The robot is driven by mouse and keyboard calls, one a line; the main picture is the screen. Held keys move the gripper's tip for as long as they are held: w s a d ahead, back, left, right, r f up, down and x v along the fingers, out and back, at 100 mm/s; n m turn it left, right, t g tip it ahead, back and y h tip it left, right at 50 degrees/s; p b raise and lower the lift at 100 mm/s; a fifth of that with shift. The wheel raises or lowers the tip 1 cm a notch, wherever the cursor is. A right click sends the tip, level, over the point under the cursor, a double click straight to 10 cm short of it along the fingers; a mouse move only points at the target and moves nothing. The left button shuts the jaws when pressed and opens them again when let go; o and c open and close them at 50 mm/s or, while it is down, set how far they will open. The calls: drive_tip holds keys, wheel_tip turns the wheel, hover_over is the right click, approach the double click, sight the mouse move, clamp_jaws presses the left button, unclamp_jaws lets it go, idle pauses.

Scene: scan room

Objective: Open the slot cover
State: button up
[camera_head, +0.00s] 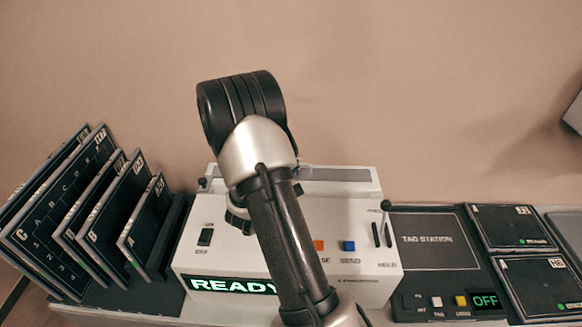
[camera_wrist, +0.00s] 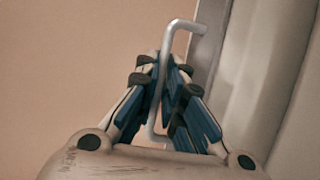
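The white scanner (camera_head: 365,280) stands on the bench behind my arm, with a lit READY display (camera_head: 215,285) on its front. A long grey strip (camera_head: 345,174), apparently the slot cover, lies along its top back edge; my wrist hides its left part. In the wrist view a bent metal bar handle (camera_wrist: 183,25) stands beside a grey edge (camera_wrist: 205,55). My gripper (camera_wrist: 168,72) has its fingers drawn in with the handle between them, and they appear closed on it. In the head view my wrist mostly hides my gripper.
Dark lettered plates (camera_head: 92,210) lean in a rack at the left. A dark tag station (camera_head: 430,250) with an OFF display and flat plates (camera_head: 515,228) lies at the right. An ON/OFF switch (camera_head: 205,236) and a blue SEND button (camera_head: 348,246) sit on the scanner's front.

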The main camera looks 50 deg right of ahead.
drive_tip(key=shift+o, duration=0.6)
drive_tip(key=shift+a, duration=0.1)
drive_tip(key=v, duration=1.2)
